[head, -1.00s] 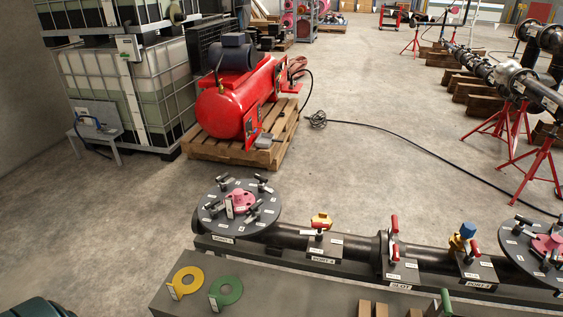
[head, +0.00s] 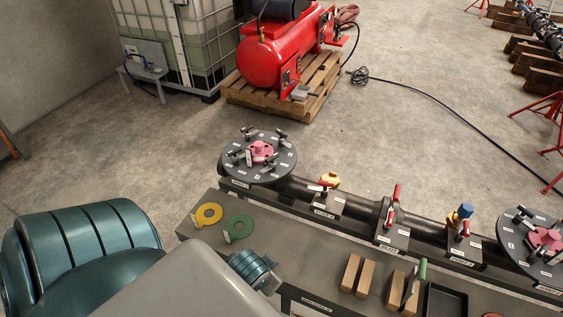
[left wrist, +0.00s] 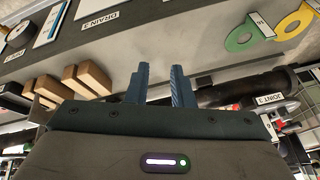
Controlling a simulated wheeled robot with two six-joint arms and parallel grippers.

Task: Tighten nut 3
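A round dark flange (head: 283,152) with a pink hub (head: 262,150) and several small handled parts around it stands at the left end of a black pipe (head: 360,206). A second flange with a pink hub (head: 546,238) shows at the right edge. The number tags are too small to read in the head view, so I cannot tell which nut is 3. My left arm reaches over the bench in the head view, and its fingers are not clear there. In the left wrist view my left gripper (left wrist: 160,84) has two blue fingers apart with nothing between them. My right gripper is out of view.
On the grey bench lie a yellow ring (head: 207,215), a green ring (head: 238,229), wooden blocks (head: 358,276) and a black tray (head: 444,301). Red-handled fittings (head: 392,205) rise along the pipe. A red compressor (head: 268,60) on a pallet stands behind, with open floor between.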

